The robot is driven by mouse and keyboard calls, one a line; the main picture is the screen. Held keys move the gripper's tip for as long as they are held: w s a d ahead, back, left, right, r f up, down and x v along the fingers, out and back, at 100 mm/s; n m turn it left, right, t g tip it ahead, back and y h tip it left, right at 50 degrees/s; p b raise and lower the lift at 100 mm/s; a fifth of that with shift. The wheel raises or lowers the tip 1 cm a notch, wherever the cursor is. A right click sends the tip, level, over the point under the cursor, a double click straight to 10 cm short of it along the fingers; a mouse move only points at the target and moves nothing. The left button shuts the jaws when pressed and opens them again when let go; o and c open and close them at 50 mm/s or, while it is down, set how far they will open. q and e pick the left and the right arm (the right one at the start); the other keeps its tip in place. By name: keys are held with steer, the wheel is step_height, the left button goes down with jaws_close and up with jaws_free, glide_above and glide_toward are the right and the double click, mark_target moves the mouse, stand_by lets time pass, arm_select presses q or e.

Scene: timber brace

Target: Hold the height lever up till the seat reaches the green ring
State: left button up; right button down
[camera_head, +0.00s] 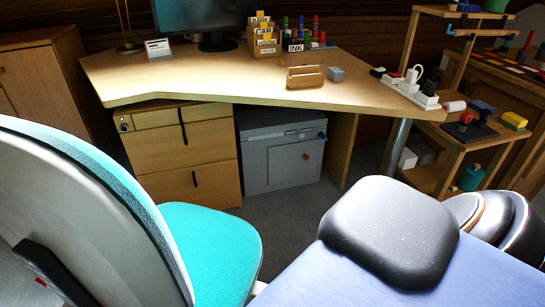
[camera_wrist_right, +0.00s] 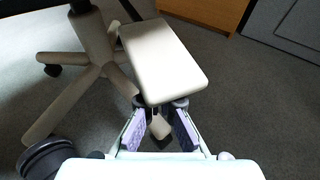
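The chair seat (camera_head: 210,245) is teal and shows at the lower left of the head view, behind the grey and teal backrest (camera_head: 75,200). A flat beige paddle (camera_wrist_right: 162,62), which looks like the height lever, fills the middle of the right wrist view. My right gripper (camera_wrist_right: 161,103) has its fingers spread apart, with the tips at the paddle's near end. The paddle partly hides the tips, and I cannot tell whether they touch it. The green ring does not show in either view. My left gripper is out of view.
The chair's beige base (camera_wrist_right: 95,75) has castors on the grey carpet. A wooden desk (camera_head: 180,75) with drawers stands beyond the chair, and a grey cabinet (camera_head: 282,155) is under it. Shelves (camera_head: 480,150) stand at the right. Carpet is open in front of the cabinet.

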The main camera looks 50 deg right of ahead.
steer(key=shift+r+p, duration=0.45)
steer(key=shift+r, duration=0.2)
stand_by(0.8)
step_height(320, 180, down, 5)
steer(key=b, duration=0.4)
steer(key=shift+r+b, duration=0.2)
steer(key=shift+b, duration=0.1)
steer(key=shift+s, duration=0.1)
steer(key=s+d, duration=0.4)
steer(key=s, duration=0.5)
steer(key=shift+d, duration=0.15)
stand_by(0.4)
